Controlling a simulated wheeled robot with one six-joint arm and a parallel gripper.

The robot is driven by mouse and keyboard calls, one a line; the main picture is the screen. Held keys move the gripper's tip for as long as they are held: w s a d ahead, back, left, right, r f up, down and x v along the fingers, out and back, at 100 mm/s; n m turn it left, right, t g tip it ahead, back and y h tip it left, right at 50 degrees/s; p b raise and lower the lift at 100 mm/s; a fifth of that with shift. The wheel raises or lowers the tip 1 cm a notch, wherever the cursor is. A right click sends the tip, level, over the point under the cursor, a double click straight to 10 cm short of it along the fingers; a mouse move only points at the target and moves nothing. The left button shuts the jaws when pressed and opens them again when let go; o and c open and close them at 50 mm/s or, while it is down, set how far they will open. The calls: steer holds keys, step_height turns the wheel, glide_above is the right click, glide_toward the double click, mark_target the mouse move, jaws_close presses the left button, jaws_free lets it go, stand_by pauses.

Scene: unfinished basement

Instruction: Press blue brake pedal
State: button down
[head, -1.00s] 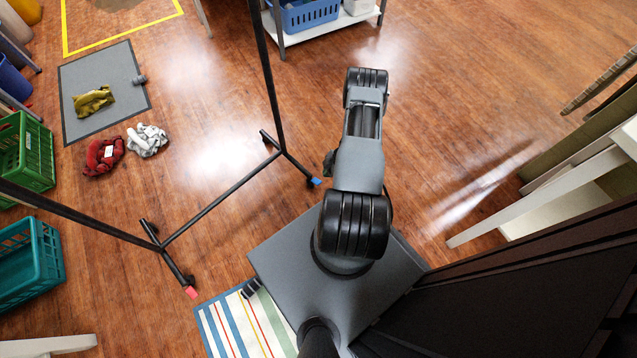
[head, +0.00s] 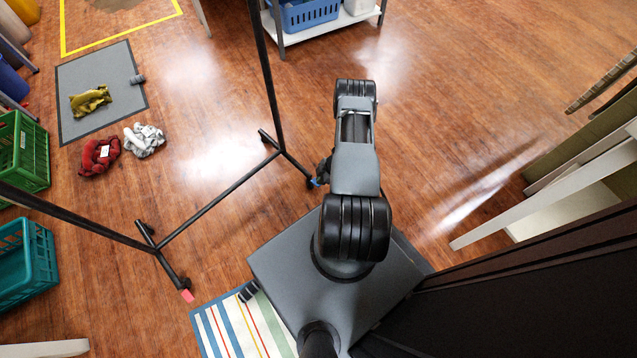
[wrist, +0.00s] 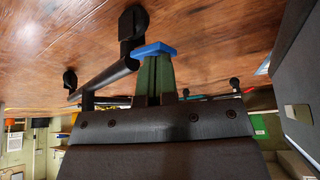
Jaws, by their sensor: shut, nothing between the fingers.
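The blue brake pedal (head: 316,183) is a small blue tab on a caster at the right end of the black rack's base. In the wrist view the blue pedal (wrist: 154,48) lies right at the tips of my gripper (wrist: 154,60). The green fingers are closed together and empty, and their tips meet the pedal's edge in the picture. I cannot tell whether they press on it. In the head view my gripper (head: 322,172) is a dark shape left of my forearm, beside the pedal and partly hiding it.
The black rack frame (head: 215,205) rises from the floor, with a red pedal (head: 187,296) at its other end. A white shelf (head: 330,28) with a blue basket stands at the back. A dark panel (head: 520,300) and pale furniture (head: 545,190) are at right. Floor between is clear.

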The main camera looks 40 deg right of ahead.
step_height(320, 180, down, 3)
steer(key=b, duration=0.3)
steer(key=shift+r+p, duration=0.35)
steer(key=shift+r, duration=0.05)
steer(key=d, duration=0.1)
steer(key=s+d+r, duration=0.1)
steer(key=shift+s+d+b, duration=0.2)
steer(key=shift+d+b, duration=0.1)
steer(key=shift+d, duration=0.1)
steer(key=p+v, duration=0.5)
steer(key=v, duration=0.9)
steer(key=shift+p, duration=0.4)
